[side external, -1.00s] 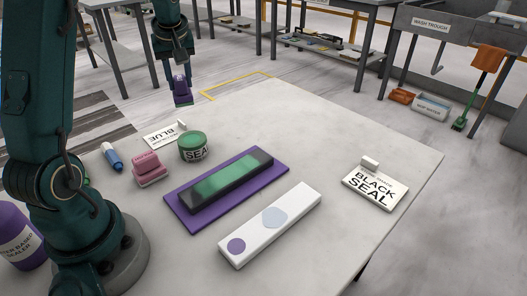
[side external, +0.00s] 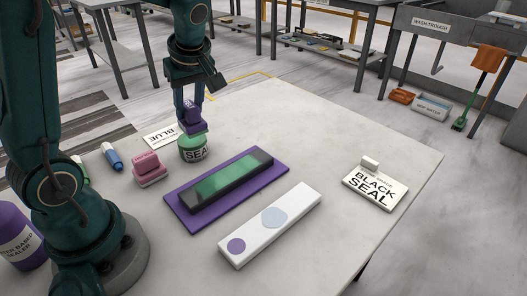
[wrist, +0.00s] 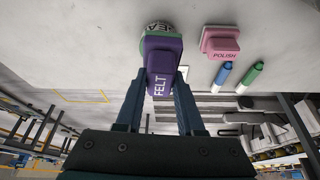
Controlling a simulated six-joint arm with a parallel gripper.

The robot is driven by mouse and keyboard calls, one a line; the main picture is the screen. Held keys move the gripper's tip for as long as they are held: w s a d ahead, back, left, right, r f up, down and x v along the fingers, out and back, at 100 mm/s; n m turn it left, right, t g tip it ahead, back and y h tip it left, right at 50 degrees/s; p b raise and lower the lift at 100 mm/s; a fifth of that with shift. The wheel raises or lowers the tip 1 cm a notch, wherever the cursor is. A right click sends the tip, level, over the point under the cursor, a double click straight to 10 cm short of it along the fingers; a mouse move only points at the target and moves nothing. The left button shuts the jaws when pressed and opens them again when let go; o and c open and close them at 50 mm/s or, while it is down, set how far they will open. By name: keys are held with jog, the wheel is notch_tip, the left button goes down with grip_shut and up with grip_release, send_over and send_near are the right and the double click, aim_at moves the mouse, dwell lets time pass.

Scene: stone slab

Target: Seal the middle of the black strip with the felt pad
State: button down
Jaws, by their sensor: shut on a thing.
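The purple felt pad (side external: 194,126), lettered FELT in the wrist view (wrist: 162,62), is held in my gripper (side external: 187,110). The gripper's two fingers (wrist: 160,88) are shut on its sides. The pad is over the green SEAL tin (side external: 193,155), overlapping its top in the side view; I cannot tell whether they touch. The tin shows partly behind the pad in the wrist view (wrist: 157,27). The black strip (side external: 262,157) lies on a purple mat (side external: 236,207), with a green sheen along its middle. My gripper is behind and left of the strip.
A pink POLISH block (side external: 148,170) and a blue pen (side external: 112,157) lie left of the tin; a green pen (wrist: 251,76) is near them. A white bar (side external: 300,207) with round spots lies in front of the mat. A BLACK SEAL card (side external: 372,194) lies right. The slab's far right is clear.

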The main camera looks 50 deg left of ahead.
jog(key=s+d+r+m+t, duration=0.1)
jog(key=s+d+m, duration=0.2)
jog(key=d, duration=0.7)
jog(key=shift+w+d+f, duration=0.1)
jog(key=shift+f, duration=1.35)
jog(key=shift+w+d+f, duration=0.1)
jog(key=shift+f, duration=1.35)
jog(key=shift+f, duration=1)
jog(key=shift+s+r, duration=0.1)
jog(key=shift+s, duration=0.25)
jog(key=shift+w+f+h, duration=0.3)
jog(key=shift+w, duration=0.1)
